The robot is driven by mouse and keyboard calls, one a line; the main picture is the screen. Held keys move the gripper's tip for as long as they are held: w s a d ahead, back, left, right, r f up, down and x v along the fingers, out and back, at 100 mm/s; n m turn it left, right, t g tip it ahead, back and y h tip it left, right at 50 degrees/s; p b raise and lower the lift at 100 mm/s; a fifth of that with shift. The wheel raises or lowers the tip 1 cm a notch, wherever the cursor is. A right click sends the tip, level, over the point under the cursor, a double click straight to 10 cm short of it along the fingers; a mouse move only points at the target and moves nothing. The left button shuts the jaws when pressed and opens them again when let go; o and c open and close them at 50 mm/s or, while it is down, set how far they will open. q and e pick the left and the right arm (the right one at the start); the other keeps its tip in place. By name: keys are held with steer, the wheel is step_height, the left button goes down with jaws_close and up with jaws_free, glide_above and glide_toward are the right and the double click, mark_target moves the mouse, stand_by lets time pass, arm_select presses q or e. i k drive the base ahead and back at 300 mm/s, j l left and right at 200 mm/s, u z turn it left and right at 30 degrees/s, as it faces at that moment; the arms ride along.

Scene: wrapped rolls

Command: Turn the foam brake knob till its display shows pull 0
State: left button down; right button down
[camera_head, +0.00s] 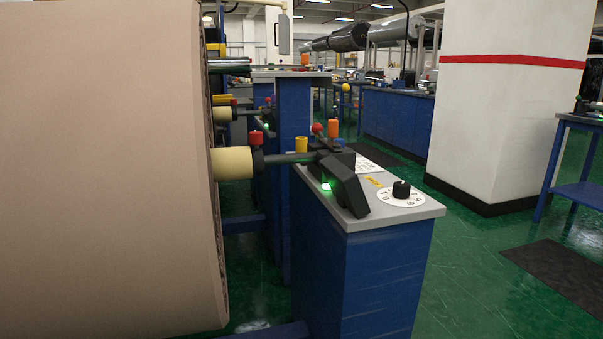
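A black knob (401,188) stands on a round white dial plate (409,201) with dark digits around it. It is on the grey top (378,216) of a blue cabinet, near its right front corner. Which digit the knob points at is too small to tell. No readable pull display shows. A small yellow label (375,180) lies left of the dial. Neither of my grippers is in view.
A large brown roll (100,160) fills the left side. Its cream core (232,163) sits on a shaft leading to a black bracket (345,184) with a green light. A white pillar (510,100) stands behind right. Green floor (480,290) is open at right.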

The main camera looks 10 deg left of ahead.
mark_target(401, 190)
steer(key=i+l+u, duration=0.1)
steer(key=l+u, duration=1.1)
steer(key=k+l+u, duration=0.1)
steer(key=l+u, duration=0.3)
steer(key=k+l, duration=0.1)
steer(key=l, duration=0.25)
steer(key=k+l, duration=0.15)
steer(key=l, duration=0.2)
steer(key=k+l+u, duration=0.1)
steer(key=l, duration=0.25)
steer(key=k+l, duration=0.1)
steer(key=l, duration=0.25)
steer(key=k+l, duration=0.15)
steer(key=l, duration=0.2)
